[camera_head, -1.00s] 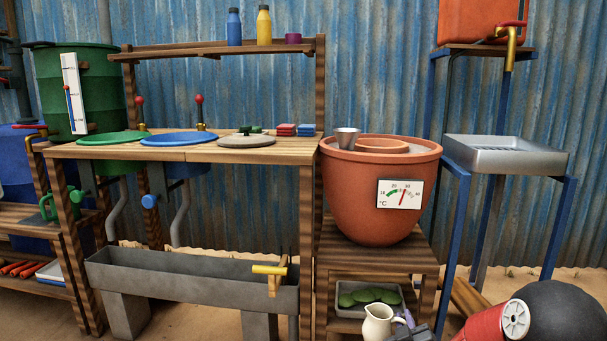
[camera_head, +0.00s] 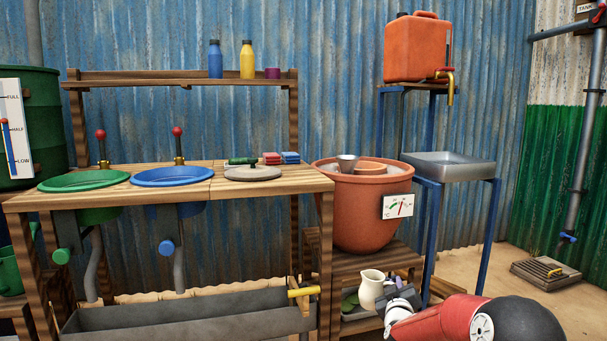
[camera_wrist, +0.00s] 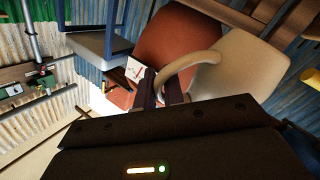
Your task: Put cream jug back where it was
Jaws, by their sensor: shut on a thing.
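The cream jug (camera_head: 371,288) is upright in front of the low shelf under the clay pot. My gripper (camera_head: 396,292) is to the right of the jug, and the jaws are shut on its handle. In the wrist view the cream jug (camera_wrist: 232,75) is large and close, with its looped handle between the two dark fingers of my gripper (camera_wrist: 163,88). The jug's inside and base are hidden in the wrist view.
A clay pot (camera_head: 348,215) with a dial stands on a wooden stand (camera_head: 385,262). A tray (camera_head: 350,316) with green items is on its lower shelf, behind the jug. A grey trough (camera_head: 190,316) lies left. A metal sink (camera_head: 455,170) stands right. Open sandy floor is at right.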

